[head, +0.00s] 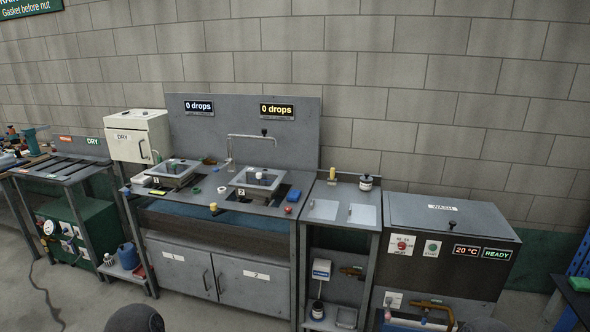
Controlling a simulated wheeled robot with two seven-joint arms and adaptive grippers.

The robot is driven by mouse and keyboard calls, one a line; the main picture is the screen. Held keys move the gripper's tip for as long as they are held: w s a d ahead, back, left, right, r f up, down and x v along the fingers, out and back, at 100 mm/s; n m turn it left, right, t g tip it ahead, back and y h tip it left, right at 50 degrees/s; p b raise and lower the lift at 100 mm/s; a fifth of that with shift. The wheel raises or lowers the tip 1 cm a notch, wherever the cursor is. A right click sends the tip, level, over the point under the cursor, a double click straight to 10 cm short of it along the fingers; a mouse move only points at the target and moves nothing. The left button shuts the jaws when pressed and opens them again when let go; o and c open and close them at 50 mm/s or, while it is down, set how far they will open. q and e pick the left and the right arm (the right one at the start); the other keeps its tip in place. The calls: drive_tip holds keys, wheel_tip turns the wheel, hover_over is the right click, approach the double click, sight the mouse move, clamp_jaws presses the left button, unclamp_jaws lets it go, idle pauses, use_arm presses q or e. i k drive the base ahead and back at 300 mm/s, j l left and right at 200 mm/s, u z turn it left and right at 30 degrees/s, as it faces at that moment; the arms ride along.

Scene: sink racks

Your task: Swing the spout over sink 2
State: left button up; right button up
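The metal spout (250,136) rises from the counter behind and between the two sinks. Its horizontal arm points right in the picture, and its tip lies above the back of sink 2 in the picture; the exact depth is hard to tell. Sink 2 (241,190) is the right square basin, with a "2" label on its front. Sink 1 (156,180) is the left basin, labelled "1". Small dark and white items show within both basins, too small to identify. Neither of my grippers is in view.
Small loose items lie on the counter, including a blue one (292,194) and a yellow one (158,192). Two "0 drops" displays (277,111) hang on the back panel. A DRY box (139,136) stands left; a side bench (340,193) and wash unit (443,209) stand right.

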sight(264, 132)
drive_tip(key=i+j+z, duration=0.45)
drive_tip(key=i+j, duration=0.35)
drive_tip(key=i+j+z, duration=0.25)
drive_tip(key=i+j, duration=0.15)
drive_tip(key=i+j+z, duration=0.2)
drive_tip(key=j, duration=0.4)
drive_tip(key=i, duration=0.1)
